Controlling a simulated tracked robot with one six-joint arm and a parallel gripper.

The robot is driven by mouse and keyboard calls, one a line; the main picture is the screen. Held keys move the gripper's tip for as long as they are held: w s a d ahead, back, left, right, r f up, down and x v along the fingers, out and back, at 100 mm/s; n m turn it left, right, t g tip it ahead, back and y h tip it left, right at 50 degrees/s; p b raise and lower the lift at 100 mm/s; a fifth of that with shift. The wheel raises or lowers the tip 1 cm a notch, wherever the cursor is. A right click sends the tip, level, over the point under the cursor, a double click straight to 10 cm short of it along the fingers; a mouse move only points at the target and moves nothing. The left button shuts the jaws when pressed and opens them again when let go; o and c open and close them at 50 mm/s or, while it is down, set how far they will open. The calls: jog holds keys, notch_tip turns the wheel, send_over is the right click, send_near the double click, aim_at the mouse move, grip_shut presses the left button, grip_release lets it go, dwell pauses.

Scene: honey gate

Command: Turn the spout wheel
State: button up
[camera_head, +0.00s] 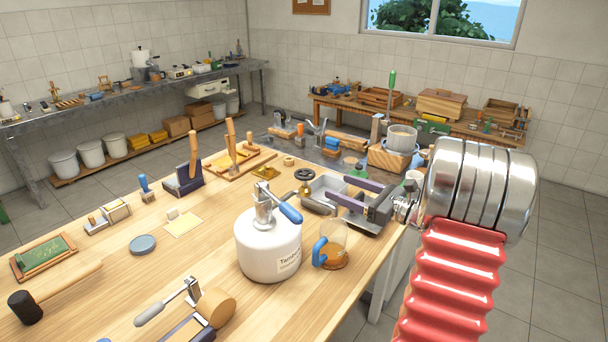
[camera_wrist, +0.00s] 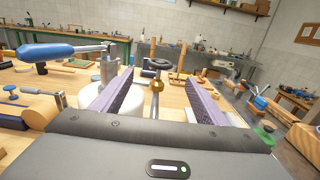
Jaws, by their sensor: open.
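The spout wheel, a small dark handwheel (camera_head: 304,174), stands just beyond my fingertips in the head view. In the wrist view the dark wheel (camera_wrist: 160,65) sits above a brass stem (camera_wrist: 156,84), framed between my two fingers. My gripper (camera_head: 338,191) has purple-lined fingers, spread wide with nothing between them; it also shows in the wrist view (camera_wrist: 160,84). The fingers look apart from the wheel, which is ahead of them. The spout's lower part is partly hidden by my gripper in the head view.
A white tank (camera_head: 262,248) with a blue lever (camera_head: 290,213) stands close by my gripper. A glass jug (camera_head: 334,240) with a blue handle and amber contents stands beside it. Wooden frames (camera_head: 238,160) lie behind. The bench's front left holds scattered tools with bare wood between.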

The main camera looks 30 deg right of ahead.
aim_at(304, 173)
jog(key=x, duration=1.4)
jog(key=shift+c, duration=0.3)
jog(key=c, duration=0.9)
jog(key=shift+a, duration=0.3)
jog(key=shift+c, duration=0.5)
jog(key=shift+d, duration=0.2)
